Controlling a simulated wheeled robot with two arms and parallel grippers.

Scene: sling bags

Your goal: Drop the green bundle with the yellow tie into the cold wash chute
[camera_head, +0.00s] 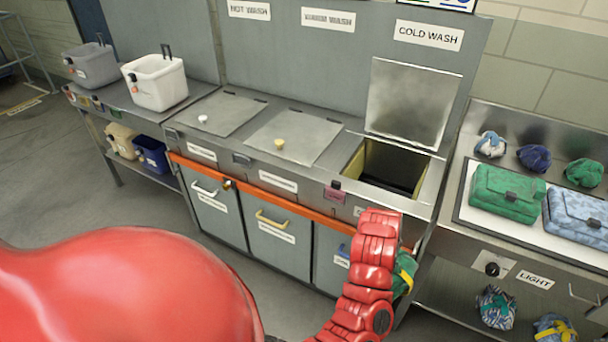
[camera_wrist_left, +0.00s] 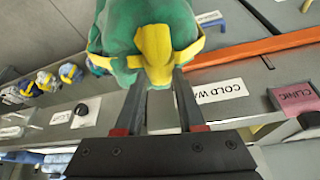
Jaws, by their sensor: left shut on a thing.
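The green bundle with the yellow tie (camera_wrist_left: 150,25) is held in my left gripper (camera_wrist_left: 158,84), which is shut on it, as the left wrist view shows. In the head view only part of the green bundle (camera_head: 404,273) shows, behind my red arm and in front of the washer cabinet's right end. The left gripper's fingers are hidden there. The cold wash chute (camera_head: 403,159) is open, with its grey lid (camera_head: 408,102) raised under the COLD WASH sign (camera_head: 428,35). The bundle is lower than the chute opening and on its near side. My right gripper is not in view.
Two shut lids (camera_head: 297,137) lie left of the open chute. An orange rail (camera_head: 270,180) runs along the cabinet front. A bench at right holds a green folded bag (camera_head: 508,192), a blue one (camera_head: 580,215) and small bundles. More bundles (camera_head: 497,307) lie below it.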

